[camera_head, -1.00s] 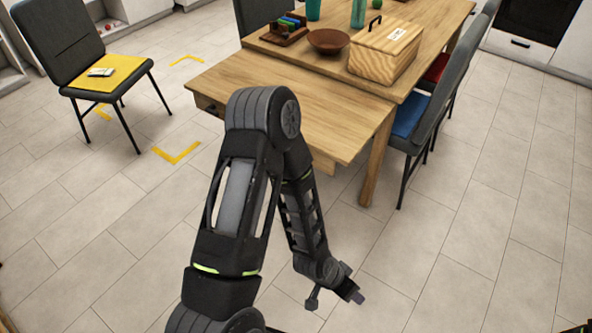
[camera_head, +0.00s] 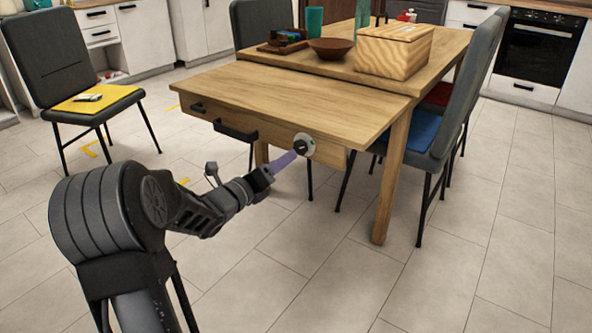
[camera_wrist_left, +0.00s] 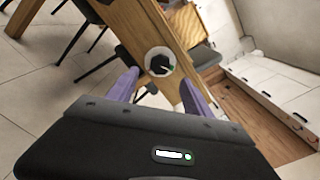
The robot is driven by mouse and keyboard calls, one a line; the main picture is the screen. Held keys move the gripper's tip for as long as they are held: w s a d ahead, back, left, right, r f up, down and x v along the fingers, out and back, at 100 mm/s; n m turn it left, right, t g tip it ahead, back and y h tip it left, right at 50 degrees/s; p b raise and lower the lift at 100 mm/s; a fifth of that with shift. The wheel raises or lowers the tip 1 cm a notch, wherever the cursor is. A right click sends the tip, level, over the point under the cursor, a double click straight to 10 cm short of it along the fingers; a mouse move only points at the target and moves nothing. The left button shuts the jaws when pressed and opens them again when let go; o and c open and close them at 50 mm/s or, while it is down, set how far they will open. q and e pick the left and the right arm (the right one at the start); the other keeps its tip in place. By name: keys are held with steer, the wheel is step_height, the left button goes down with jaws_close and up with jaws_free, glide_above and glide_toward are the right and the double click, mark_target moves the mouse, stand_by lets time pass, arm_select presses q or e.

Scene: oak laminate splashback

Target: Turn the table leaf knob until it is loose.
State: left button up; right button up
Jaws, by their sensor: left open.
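The table leaf knob (camera_head: 304,144) is a small black knob on a pale round plate, on the wooden front under the table leaf (camera_head: 300,100). The knob (camera_wrist_left: 160,63) also shows in the left wrist view, with a green mark at its right side. My left gripper (camera_head: 289,158) has purple fingers and points at the knob from the front left. In the left wrist view the two fingers (camera_wrist_left: 158,88) are spread wide, with the knob beyond and between them. Nothing is between the fingers; they appear short of the knob. My right gripper is not in view.
A black bar handle (camera_head: 235,131) is left of the knob under the leaf. A wooden box (camera_head: 393,50) and a brown bowl (camera_head: 330,48) stand on the table. Chairs stand right of the table and at left (camera_head: 95,100). The floor in front is clear.

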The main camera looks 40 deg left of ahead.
mark_target(299, 148)
arm_select(q)
steer(key=shift+r, duration=0.1)
steer(key=w+b, duration=0.1)
steer(key=w, duration=0.6)
steer(key=shift+w+a, duration=0.15)
steer(key=shift+w, duration=0.25)
jaws_close()
stand_by(0.6)
